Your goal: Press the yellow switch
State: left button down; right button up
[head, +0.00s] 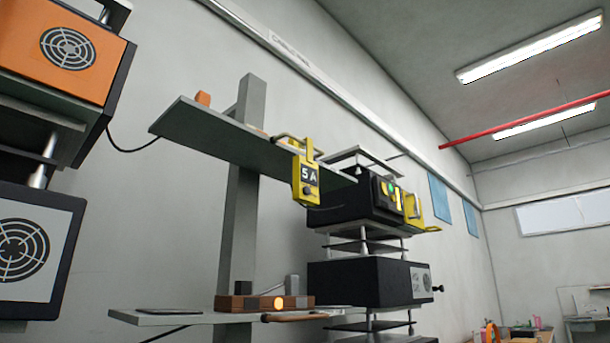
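A black box (362,205) stands on a stack at the centre right. Its front panel, seen at a steep angle, has a green round part (391,188) and a bright yellow upright part (398,199), which may be the yellow switch; its position is too small to read. A yellow bracket-like fixture (414,209) sticks out just right of the panel. A yellow device marked "5 A" (306,182) hangs at the edge of the upper shelf. Neither of my grippers is in view.
A grey upper shelf (225,135) juts out left of the black box. A lower shelf (165,318) carries a brown block with a glowing round light (279,303). Orange and white fan units (60,50) stand at the left. Open room lies to the right.

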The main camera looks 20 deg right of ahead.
aim_at(383, 186)
jog(key=z, duration=1.3)
